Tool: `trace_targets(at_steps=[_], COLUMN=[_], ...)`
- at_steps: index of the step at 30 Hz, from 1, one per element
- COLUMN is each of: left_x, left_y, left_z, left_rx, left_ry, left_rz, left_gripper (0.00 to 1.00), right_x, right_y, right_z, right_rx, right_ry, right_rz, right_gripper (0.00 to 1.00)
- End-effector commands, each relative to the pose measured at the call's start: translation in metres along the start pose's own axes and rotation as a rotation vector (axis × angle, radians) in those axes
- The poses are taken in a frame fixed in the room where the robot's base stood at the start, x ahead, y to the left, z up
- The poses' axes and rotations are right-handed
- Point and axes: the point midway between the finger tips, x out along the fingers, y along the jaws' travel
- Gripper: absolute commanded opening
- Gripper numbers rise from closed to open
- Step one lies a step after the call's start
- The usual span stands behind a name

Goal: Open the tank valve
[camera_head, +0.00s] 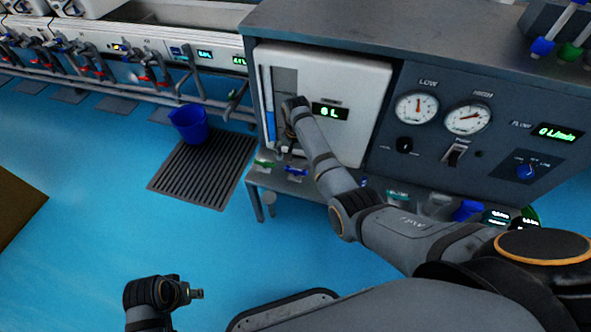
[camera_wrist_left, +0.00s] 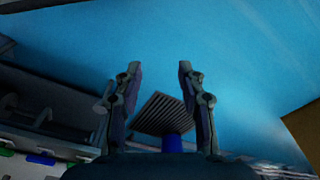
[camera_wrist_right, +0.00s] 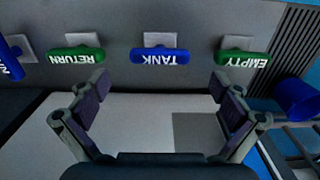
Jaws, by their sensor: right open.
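The blue TANK valve handle (camera_wrist_right: 160,56) lies crosswise in the right wrist view, its label upside down. It also shows in the head view (camera_head: 295,170) at the panel's foot. A green EMPTY handle (camera_wrist_right: 242,59) is on its right and a green RETURN handle (camera_wrist_right: 76,54) on its left. My right gripper (camera_wrist_right: 158,86) is open and empty; the TANK handle lies ahead, between the lines of its fingers, apart from them. In the head view it is partly hidden by its own wrist before the white panel (camera_head: 360,105). My left gripper (camera_wrist_left: 160,70) is open and empty over the floor.
The grey console (camera_head: 470,130) has gauges, a switch and a knob. Another blue handle (camera_wrist_right: 10,62) is at the right wrist view's left edge. A blue bucket (camera_head: 190,123) stands by a floor grate (camera_head: 205,170). The blue floor in front is clear.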

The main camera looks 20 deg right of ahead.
Motion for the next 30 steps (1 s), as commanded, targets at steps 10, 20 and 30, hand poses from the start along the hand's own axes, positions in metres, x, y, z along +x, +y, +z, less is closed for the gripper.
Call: trace_targets(at_steps=[10,20,30], left_x=[0.003,0.003,0.003], left_y=[0.01,0.01,0.01], left_z=[0.0,-0.001,-0.001], left_rx=[0.006,0.006,0.006], left_ry=[0.068,0.071,0.07], left_rz=[0.032,0.033,0.033], left_gripper=[0.4,0.4,0.4], right_x=[0.045,0.045,0.045], right_y=[0.0,0.0,0.001], right_z=[0.0,0.0,0.0], right_rx=[0.0,0.0,0.0], right_ry=[0.0,0.0,0.0], right_rz=[0.0,0.0,0.0], right_gripper=[1.0,0.89,0.48])
